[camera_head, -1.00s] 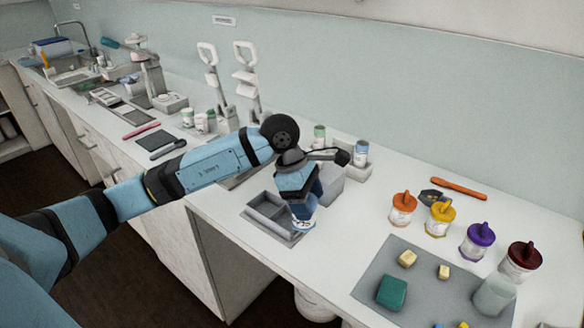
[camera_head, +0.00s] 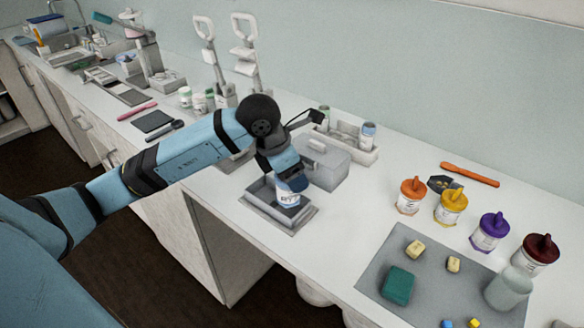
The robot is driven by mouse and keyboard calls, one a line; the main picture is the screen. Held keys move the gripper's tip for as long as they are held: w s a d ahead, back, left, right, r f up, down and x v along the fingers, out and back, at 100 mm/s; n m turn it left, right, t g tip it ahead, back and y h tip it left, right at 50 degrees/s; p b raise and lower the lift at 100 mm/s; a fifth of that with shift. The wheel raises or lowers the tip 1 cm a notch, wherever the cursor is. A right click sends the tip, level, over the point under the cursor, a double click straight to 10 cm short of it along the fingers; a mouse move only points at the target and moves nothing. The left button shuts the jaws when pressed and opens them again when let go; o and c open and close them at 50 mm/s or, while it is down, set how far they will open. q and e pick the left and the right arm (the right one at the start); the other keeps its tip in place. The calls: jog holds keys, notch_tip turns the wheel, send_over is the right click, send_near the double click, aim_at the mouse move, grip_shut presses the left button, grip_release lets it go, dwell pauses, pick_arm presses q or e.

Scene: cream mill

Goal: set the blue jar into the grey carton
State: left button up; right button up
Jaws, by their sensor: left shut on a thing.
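The blue jar (camera_head: 288,199), with a white label, is upright in my left gripper (camera_head: 288,180). The gripper is shut on it from above and hides part of the jar's top. The open grey carton (camera_head: 292,226) is low, with compartments, and stands near the counter's front edge. The jar overlaps the carton's right part in the picture. I cannot tell whether its base is inside a compartment or just above it. My right gripper is not in view.
A grey lidded box (camera_head: 325,172) stands right behind the carton. Behind it is a pale holder (camera_head: 352,150) with bottles. Jars with orange (camera_head: 411,193), yellow, purple and dark red lids stand to the right, near a grey mat (camera_head: 377,258) with blocks.

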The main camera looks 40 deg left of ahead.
pick_arm(q)
jog(key=shift+f, duration=0.45)
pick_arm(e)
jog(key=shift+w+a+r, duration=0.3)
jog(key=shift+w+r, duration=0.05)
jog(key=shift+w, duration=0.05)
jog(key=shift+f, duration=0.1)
pick_arm(q)
jog(key=shift+w+f+b, duration=0.1)
jog(key=shift+w+b, duration=0.05)
jog(key=shift+b, duration=0.15)
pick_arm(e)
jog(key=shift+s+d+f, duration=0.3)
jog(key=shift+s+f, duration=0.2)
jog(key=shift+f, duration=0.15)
pick_arm(q)
jog(key=shift+f+b, duration=0.2)
jog(key=shift+b, duration=0.15)
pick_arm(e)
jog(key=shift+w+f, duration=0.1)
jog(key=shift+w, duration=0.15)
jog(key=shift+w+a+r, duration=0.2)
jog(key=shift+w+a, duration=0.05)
pick_arm(q)
jog(key=shift+f, duration=0.1)
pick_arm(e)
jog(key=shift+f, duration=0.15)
